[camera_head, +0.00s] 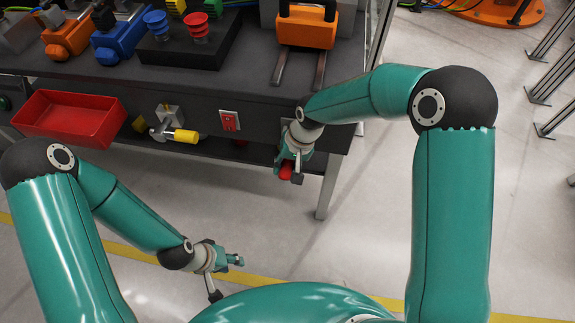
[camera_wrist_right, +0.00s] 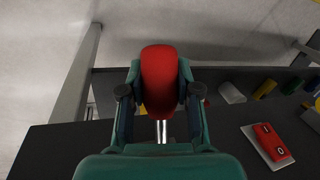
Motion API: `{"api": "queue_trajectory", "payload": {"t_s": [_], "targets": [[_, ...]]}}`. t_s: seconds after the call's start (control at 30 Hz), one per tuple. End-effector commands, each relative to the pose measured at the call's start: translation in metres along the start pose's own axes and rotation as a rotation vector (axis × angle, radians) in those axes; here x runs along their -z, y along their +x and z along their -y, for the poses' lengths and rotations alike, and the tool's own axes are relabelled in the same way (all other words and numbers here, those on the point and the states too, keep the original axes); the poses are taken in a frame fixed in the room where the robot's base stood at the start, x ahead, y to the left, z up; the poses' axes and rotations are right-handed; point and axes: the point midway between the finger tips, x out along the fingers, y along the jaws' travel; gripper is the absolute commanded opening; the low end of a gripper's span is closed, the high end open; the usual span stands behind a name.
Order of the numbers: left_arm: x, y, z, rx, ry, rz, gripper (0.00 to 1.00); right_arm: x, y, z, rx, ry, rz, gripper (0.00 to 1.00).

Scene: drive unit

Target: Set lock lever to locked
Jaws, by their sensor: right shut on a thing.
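The lock lever has a red handle (camera_wrist_right: 160,75) on a shiny metal shaft (camera_wrist_right: 161,130). My right gripper (camera_wrist_right: 159,88) has a finger on each side of the red handle and is shut on it. In the head view my right gripper (camera_head: 290,174) is at the front of the bench near its right end, with a bit of red showing between its fingers. The lever's base is hidden behind the gripper and arm. My left gripper (camera_head: 226,279) is low over the floor, away from the bench, with its fingers apart and empty.
A red rocker switch (camera_head: 229,121) is on the bench front, left of my right gripper; it also shows in the wrist view (camera_wrist_right: 268,142). A yellow-handled valve (camera_head: 185,136) and a red bin (camera_head: 72,118) are further left. A bench leg (camera_head: 328,187) stands close right.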

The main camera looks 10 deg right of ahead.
Motion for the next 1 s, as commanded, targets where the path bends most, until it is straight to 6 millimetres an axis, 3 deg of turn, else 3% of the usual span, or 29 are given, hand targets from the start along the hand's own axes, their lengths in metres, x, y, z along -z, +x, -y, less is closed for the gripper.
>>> {"api": "queue_trajectory", "payload": {"t_s": [0.4,0.87,0.9,1.0], "targets": [[0.000,-0.048,-0.017,0.000,0.000,0.000,0.40,-0.009,-0.024,0.007,0.050,0.075,0.273,0.00],[0.000,-0.051,-0.018,0.000,0.000,0.000,0.40,-0.011,-0.027,0.008,0.068,0.093,0.350,0.00],[0.000,-0.050,-0.018,0.000,0.000,0.000,0.40,-0.011,-0.027,0.008,0.068,0.093,0.349,0.37],[0.000,-0.051,-0.018,0.000,0.000,0.000,0.40,-0.012,-0.027,0.009,0.068,0.093,0.349,0.54]]}}
